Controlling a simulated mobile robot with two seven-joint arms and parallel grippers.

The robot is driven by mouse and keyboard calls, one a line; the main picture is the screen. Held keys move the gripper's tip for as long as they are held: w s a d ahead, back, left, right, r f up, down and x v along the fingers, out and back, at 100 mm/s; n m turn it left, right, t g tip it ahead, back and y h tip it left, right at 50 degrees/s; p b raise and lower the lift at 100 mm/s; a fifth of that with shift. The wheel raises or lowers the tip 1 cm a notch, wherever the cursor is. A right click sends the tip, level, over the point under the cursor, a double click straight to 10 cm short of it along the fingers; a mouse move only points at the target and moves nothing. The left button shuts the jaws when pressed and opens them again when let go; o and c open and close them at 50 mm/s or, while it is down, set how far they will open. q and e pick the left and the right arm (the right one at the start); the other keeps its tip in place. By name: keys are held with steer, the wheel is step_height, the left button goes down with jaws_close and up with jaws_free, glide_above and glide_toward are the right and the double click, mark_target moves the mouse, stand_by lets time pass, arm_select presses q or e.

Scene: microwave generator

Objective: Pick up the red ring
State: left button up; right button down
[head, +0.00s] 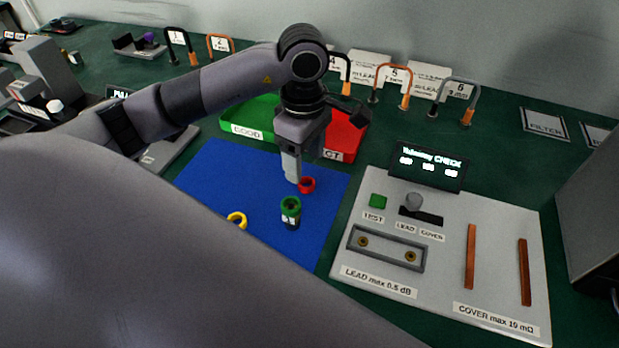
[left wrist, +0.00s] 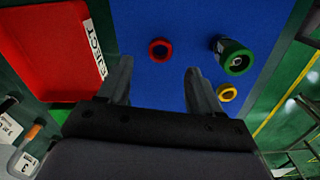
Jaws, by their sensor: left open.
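The red ring (head: 307,185) lies on the blue mat (head: 215,180), near the reject tray. In the left wrist view the red ring (left wrist: 160,50) lies ahead of the fingertips and between their lines, apart from both. My left gripper (head: 293,178) points down over the mat, just left of the ring in the head view. In the left wrist view its two fingers (left wrist: 157,75) are spread with nothing between them. My right gripper is not in view.
A dark cylinder with a green ring (head: 291,210) stands near the red ring. A yellow ring (head: 237,220) lies on the mat. A green tray (head: 262,115) and red tray (head: 345,140) stand behind. A grey test panel (head: 450,260) is right.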

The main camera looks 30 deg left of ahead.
mark_target(304, 176)
arm_select(q)
step_height(304, 176, down, 5)
steer(key=shift+f+p, duration=0.1)
steer(key=shift+p, duration=0.35)
steer(key=c, duration=1.1)
